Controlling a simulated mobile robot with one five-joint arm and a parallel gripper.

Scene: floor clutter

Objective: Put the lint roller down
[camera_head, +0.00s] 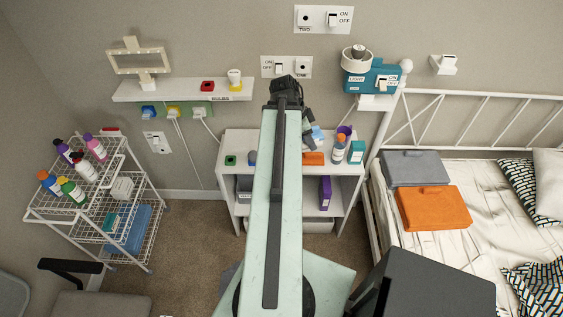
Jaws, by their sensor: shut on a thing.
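My arm stretches from the bottom centre towards the white shelf unit (346,178) by the wall. My gripper (311,138) is a small dark shape just right of the arm's far end, over the back of the shelf top. It is shut on what seems to be the lint roller, a small pale blue piece (318,134) beside the fingers. The arm and gripper hide most of it. I cannot tell whether it touches the shelf top.
The shelf top holds an orange item (313,158), a bottle (339,149), a teal box (356,152) and a green item (231,160). A wire cart (88,215) with several bottles stands left. A bed (450,172) with grey and orange cases is right.

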